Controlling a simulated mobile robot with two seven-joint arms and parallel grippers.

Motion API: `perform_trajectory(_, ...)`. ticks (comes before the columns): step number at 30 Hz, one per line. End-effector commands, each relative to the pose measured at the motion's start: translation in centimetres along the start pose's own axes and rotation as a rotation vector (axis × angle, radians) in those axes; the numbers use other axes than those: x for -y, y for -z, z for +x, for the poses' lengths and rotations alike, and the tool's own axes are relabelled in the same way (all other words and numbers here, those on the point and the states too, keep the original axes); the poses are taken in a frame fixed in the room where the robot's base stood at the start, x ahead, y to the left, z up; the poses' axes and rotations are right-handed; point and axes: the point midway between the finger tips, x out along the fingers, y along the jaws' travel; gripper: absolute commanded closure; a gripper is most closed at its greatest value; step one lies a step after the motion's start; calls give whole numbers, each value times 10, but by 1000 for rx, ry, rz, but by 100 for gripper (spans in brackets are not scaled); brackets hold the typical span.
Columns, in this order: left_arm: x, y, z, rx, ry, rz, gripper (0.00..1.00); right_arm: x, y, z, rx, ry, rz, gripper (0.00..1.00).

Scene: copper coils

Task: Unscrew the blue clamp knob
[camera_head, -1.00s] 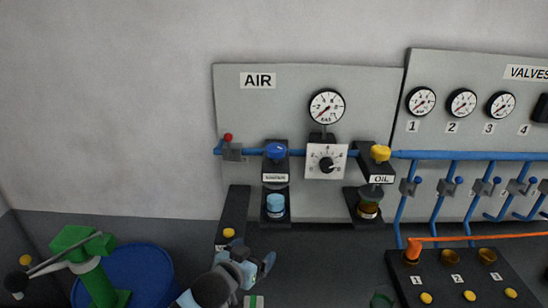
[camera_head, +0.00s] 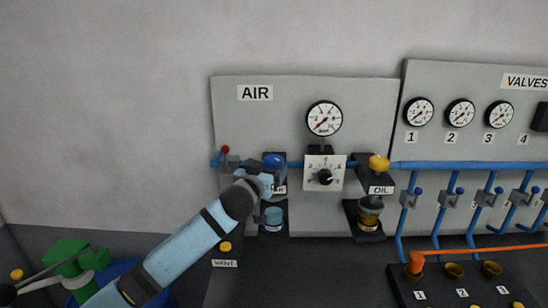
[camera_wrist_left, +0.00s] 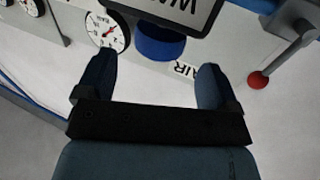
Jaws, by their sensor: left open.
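The blue knob (camera_head: 274,160) sits on top of the dark filter unit on the AIR panel, left of the square dial. My left gripper (camera_head: 264,176) is right in front of that unit, just below the knob, and hides part of its label. In the left wrist view the gripper (camera_wrist_left: 155,68) is open and empty, with a finger on each side. The knob also shows there (camera_wrist_left: 160,44), beyond the fingertips and roughly between them. I see no contact between fingers and knob. My right gripper is not in view.
A red-tipped lever (camera_head: 225,150) is left of the knob; it also shows in the left wrist view (camera_wrist_left: 258,80). A gauge (camera_head: 324,118) and square dial (camera_head: 325,174) are to the right, then a yellow knob (camera_head: 379,163). A blue pipe (camera_head: 470,166) runs along the panels.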

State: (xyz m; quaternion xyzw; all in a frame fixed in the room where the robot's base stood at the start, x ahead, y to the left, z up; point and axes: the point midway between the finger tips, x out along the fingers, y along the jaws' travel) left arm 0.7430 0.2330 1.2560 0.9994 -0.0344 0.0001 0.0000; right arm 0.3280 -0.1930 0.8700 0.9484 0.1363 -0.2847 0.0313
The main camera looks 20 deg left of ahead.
Motion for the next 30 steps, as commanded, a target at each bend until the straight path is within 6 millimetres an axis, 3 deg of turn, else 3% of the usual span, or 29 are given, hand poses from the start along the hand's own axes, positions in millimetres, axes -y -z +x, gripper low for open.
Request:
perform_trajectory(3,0,3,24,0,0,0,14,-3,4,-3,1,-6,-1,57)
perform_trajectory(9,0,1,51,1,1,1,14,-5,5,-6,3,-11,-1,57)
perform_trajectory(22,0,-1,60,1,-1,0,14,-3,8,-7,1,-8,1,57)
perform_trajectory(28,0,-1,60,1,-1,0,60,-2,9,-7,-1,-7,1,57)
perform_trajectory(30,0,-1,60,1,-1,0,63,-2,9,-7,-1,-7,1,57)
